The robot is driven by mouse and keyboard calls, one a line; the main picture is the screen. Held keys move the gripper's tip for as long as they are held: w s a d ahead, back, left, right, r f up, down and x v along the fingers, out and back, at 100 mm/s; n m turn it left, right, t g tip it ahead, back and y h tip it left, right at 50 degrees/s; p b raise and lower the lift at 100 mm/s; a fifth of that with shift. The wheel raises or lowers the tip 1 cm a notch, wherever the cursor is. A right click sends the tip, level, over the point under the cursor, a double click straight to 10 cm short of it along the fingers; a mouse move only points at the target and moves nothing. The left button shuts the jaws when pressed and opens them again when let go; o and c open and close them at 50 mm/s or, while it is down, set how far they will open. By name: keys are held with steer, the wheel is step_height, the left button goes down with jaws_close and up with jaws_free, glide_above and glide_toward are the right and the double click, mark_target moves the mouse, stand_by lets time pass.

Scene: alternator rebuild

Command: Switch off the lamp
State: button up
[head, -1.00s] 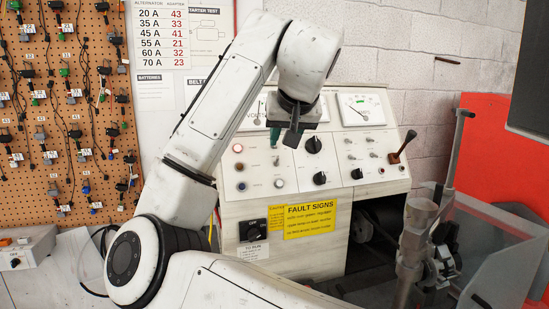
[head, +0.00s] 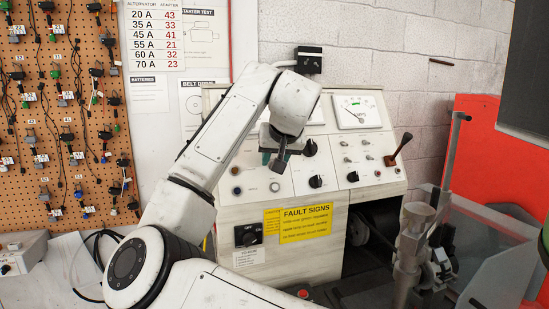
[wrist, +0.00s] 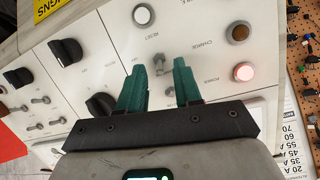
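The test bench's sloped white control panel (head: 330,170) has several indicators, knobs and toggles. In the wrist view a round light marked POWER (wrist: 243,72) glows pale pink. Beside it are a dull CHARGE light (wrist: 237,32) and a white RESET button (wrist: 143,14). My gripper (wrist: 160,66) is open, its two teal fingers pointing at the panel. A small metal toggle (wrist: 160,62) shows in the gap between them; I cannot tell whether they touch it. In the head view my gripper (head: 274,165) is before the panel's left part. My arm seems to hide the POWER light there.
Black knobs (head: 310,147) and a brown-handled lever (head: 398,150) stand out from the panel. A yellow FAULT SIGNS label (head: 298,220) is below. A metal post and clamp (head: 412,250) stand at right. A pegboard with hanging leads (head: 70,120) is at left.

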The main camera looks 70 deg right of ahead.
steer(key=shift+w+d+f, duration=0.1)
steer(key=shift+f, duration=0.05)
jaws_close()
stand_by(0.4)
